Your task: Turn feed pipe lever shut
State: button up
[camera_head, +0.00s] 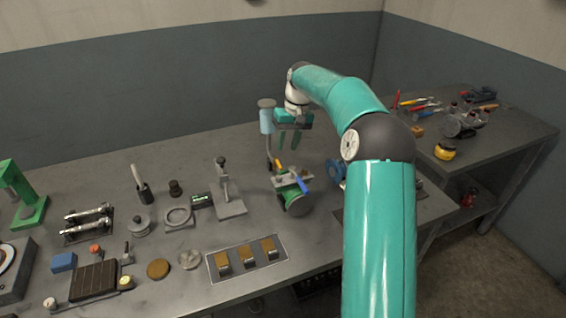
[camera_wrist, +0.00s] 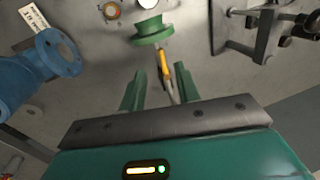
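A green-flanged pipe fitting (camera_head: 296,200) stands on the bench, with a blue lever (camera_head: 302,181) and a yellow lever (camera_head: 279,168) at its top. I cannot tell which of them is the feed pipe lever. My gripper (camera_head: 289,141) is above and behind the fitting, fingers pointing down. In the wrist view my gripper (camera_wrist: 160,90) has its two green fingers apart with nothing gripped. There the yellow lever (camera_wrist: 163,64) lies beyond and between the fingertips, below a green flange (camera_wrist: 152,30). Contact with the fingers is not visible. The blue lever cannot be made out in the wrist view.
A blue flanged part (camera_wrist: 50,58) is at the left of the wrist view. A light-blue cylinder (camera_head: 267,122) stands just left of my gripper. A side table (camera_head: 500,125) holds tools.

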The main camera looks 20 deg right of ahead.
aim_at(279, 165)
jog(key=f, duration=0.2)
jog(key=a+f, duration=0.1)
jog(key=f, duration=0.4)
jog(key=shift+a+f, duration=0.25)
jog(key=shift+f, duration=0.05)
grip_shut()
